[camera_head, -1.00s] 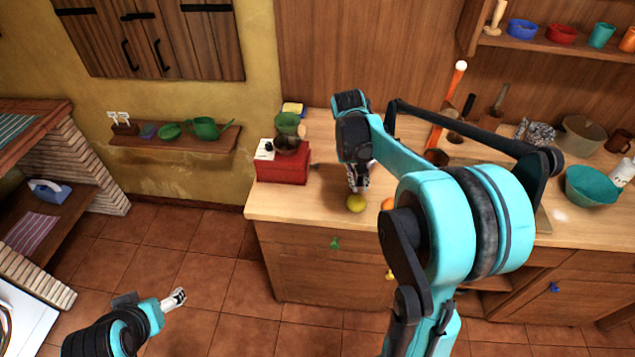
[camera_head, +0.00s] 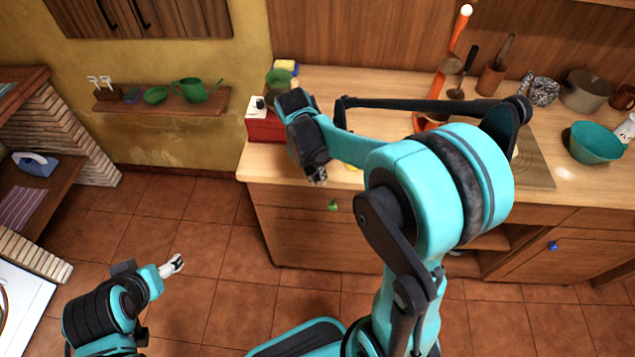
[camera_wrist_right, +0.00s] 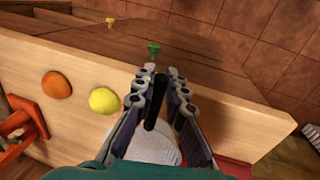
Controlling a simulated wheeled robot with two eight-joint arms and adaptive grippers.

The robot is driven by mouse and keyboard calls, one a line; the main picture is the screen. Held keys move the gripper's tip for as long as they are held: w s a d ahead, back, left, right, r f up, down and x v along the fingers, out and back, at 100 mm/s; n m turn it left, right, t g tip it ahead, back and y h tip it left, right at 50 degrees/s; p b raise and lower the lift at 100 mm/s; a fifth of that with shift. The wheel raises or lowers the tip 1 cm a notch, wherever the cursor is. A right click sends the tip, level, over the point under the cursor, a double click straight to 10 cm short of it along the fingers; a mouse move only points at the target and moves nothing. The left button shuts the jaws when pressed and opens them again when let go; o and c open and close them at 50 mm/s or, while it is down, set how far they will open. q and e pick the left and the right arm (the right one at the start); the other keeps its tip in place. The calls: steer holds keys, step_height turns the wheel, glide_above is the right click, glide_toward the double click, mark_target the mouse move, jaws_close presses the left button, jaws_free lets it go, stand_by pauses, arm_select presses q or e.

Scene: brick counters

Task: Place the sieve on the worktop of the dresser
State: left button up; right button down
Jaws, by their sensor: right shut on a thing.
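My right gripper (camera_head: 318,177) hangs near the front edge of the wooden worktop (camera_head: 390,86) of the dresser, left of its middle. In the right wrist view its fingers (camera_wrist_right: 161,78) are shut on a thin black handle (camera_wrist_right: 154,102). A pale grey rounded piece (camera_wrist_right: 155,143), which looks like the sieve's bowl, shows between and below the fingers. Whether it touches the worktop I cannot tell. In the head view my right arm hides the sieve. My left gripper (camera_head: 173,265) is low over the tiled floor, away from the dresser; its fingers are too small to judge.
A red kitchen scale (camera_head: 266,126) and a green pot (camera_head: 279,82) stand at the worktop's left end. A yellow ball (camera_wrist_right: 104,101) and an orange ball (camera_wrist_right: 56,85) lie near the front edge. A teal bowl (camera_head: 597,143) and a pot (camera_head: 585,92) stand at the right.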

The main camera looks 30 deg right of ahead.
step_height(320, 180, down, 2)
steer(key=shift+f, duration=0.1)
steer(key=c, duration=1.9)
jaws_free()
steer(key=shift+b, duration=0.3)
steer(key=o, duration=0.3)
